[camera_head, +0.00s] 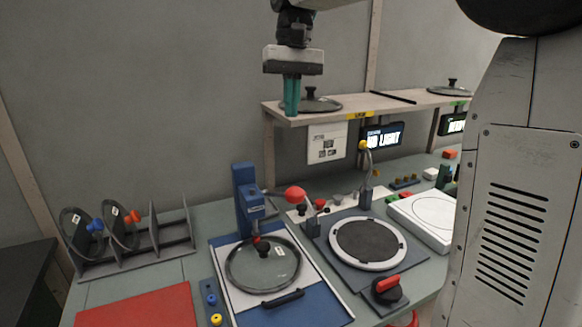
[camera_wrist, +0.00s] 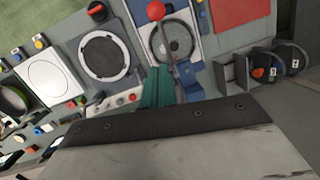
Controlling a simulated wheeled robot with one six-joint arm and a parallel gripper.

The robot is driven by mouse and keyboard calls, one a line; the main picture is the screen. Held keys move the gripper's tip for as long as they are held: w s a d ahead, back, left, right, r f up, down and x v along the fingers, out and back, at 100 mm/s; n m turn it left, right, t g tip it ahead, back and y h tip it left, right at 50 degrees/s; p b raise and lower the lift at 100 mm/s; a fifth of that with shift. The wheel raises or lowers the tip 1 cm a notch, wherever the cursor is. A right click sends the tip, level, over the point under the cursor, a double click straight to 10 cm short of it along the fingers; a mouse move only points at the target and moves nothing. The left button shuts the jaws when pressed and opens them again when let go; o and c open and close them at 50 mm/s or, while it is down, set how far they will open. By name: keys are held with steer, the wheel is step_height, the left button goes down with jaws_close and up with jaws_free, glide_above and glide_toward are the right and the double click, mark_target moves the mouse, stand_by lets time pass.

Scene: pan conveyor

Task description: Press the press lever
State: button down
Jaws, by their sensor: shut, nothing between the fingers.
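The press is a blue column (camera_head: 249,200) standing on the table, with a lever ending in a red ball (camera_head: 295,194) that points right. The ball also shows at the top of the wrist view (camera_wrist: 155,10). A glass lid (camera_head: 250,283) with a dark knob lies on the blue and white plate under the press head. My gripper (camera_head: 291,112) hangs with its teal fingers together and empty, well above the lever and in front of the shelf. In the wrist view the teal fingers (camera_wrist: 157,86) show beside the press column.
A wooden shelf (camera_head: 390,105) with lids runs behind my gripper. A rack (camera_head: 150,243) with lids stands left, a red mat (camera_head: 140,306) in front of it. A round dark plate (camera_head: 367,243) and a white unit (camera_head: 428,219) stand right of the press.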

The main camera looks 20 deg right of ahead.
steer(key=s+a+f, duration=0.2)
steer(key=s+f, duration=0.3)
steer(key=f, duration=0.7)
steer(key=shift+s+a, duration=0.2)
